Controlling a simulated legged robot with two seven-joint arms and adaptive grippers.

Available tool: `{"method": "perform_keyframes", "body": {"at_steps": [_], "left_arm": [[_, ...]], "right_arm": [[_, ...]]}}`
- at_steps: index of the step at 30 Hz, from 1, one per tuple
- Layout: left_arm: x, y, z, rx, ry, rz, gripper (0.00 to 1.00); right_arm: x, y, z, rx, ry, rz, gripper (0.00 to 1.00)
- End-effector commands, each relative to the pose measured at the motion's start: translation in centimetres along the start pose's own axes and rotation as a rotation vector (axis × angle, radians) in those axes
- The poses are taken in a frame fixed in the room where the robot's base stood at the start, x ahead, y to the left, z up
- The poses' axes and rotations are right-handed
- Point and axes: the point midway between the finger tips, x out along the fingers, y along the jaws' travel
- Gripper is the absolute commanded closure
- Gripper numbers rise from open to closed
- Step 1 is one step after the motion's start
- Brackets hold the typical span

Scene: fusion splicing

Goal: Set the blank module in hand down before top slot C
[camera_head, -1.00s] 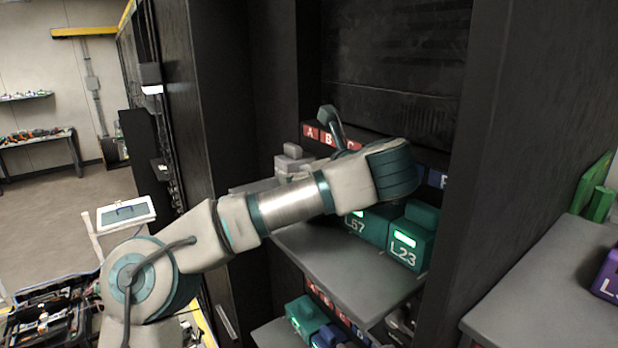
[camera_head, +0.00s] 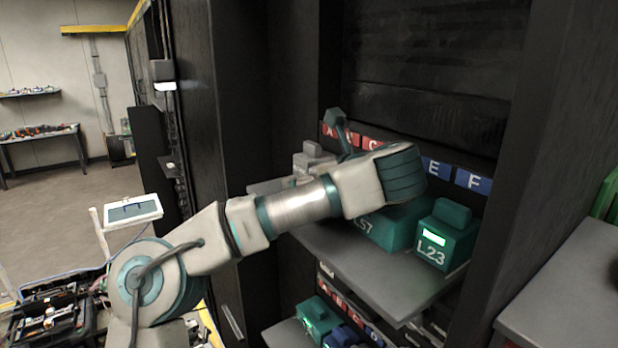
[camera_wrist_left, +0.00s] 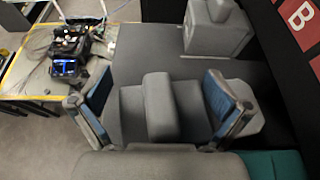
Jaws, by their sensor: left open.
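A grey blank module (camera_wrist_left: 160,108) with a raised grip block lies on the grey shelf in the left wrist view. My left gripper (camera_wrist_left: 158,95) is open, with one blue-padded finger on each side of the grip block and gaps between. The slot label C (camera_head: 371,141) shows in part above the wrist. My right gripper is not in view.
Another grey module (camera_wrist_left: 214,32) stands beside the gripper, near label B (camera_wrist_left: 300,16). Teal modules L57 (camera_head: 398,225) and L23 (camera_head: 446,240) stand right of the arm. Labels E (camera_head: 434,168) and F (camera_head: 473,181) are above. A dark cabinet wall bounds the right side.

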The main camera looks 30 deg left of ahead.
Motion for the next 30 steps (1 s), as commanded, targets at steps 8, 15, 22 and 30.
{"method": "perform_keyframes", "body": {"at_steps": [8, 15, 22, 30], "left_arm": [[-0.5, -0.4, 0.6, 0.018, 0.010, -0.001, 0.00], [-5.3, -0.2, 0.3, 0.006, 0.003, -0.002, 0.00], [-7.6, 0.0, 0.6, 0.004, 0.005, -0.002, 0.00], [-7.5, 0.1, 0.8, 0.003, 0.008, -0.002, 0.00]], "right_arm": [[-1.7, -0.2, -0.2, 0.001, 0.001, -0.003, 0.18], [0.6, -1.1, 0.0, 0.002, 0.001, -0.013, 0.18], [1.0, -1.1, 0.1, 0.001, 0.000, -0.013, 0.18], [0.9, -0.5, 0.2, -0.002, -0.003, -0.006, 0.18]]}}
